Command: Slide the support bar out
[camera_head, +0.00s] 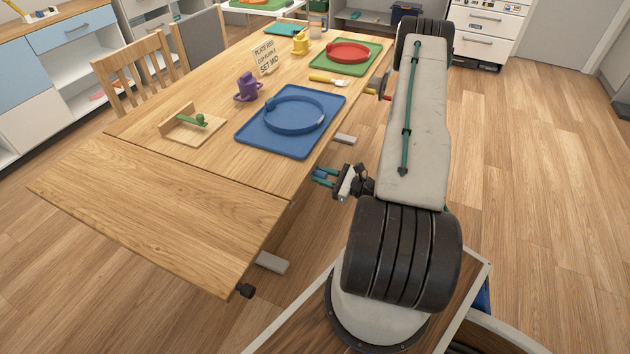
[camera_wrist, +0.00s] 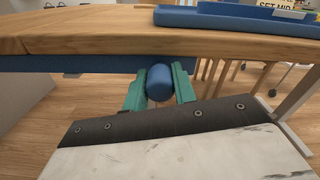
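A blue rounded knob (camera_wrist: 160,82) shows in the wrist view just below the wooden table edge. I take it for the end of the support bar; the bar behind it is hidden under the tabletop. My gripper (camera_head: 323,176) is at the table's right side, below top height. Its teal fingers (camera_wrist: 160,90) stand on both sides of the knob and appear to touch it. In the head view only a little blue (camera_head: 320,174) shows between the fingers. The table leaf (camera_head: 155,215) lies level with the tabletop at the near end.
A blue tray (camera_head: 262,140), purple cup (camera_head: 247,86) and green tray (camera_head: 345,68) stand on top. The floor right (camera_head: 530,170) is clear.

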